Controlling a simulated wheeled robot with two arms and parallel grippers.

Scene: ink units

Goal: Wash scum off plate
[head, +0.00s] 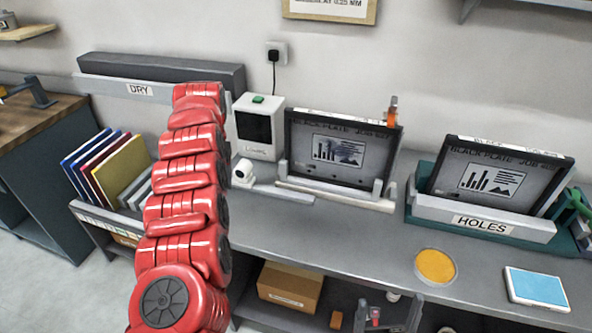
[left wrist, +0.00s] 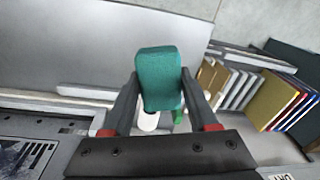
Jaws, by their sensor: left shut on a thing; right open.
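My left gripper (left wrist: 157,92) is shut on a teal sponge-like block (left wrist: 158,72) in the left wrist view. In the head view my red arm hides this gripper and block. A black plate (head: 338,150) with a grey printed panel leans upright in a holder on the bench; part of it shows at lower left in the left wrist view (left wrist: 25,155). The block is apart from that plate. A second black plate (head: 495,182) leans in the tray marked HOLES (head: 470,219). My right gripper (head: 389,303) is open and empty at the bench's front edge.
An orange clip-like piece (head: 392,110) is at the first plate's upper right corner. A white device (head: 258,127) stands left of it. A yellow disc (head: 436,266) and blue pad (head: 538,287) lie at front right. Colored panels (head: 105,165) stand at left.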

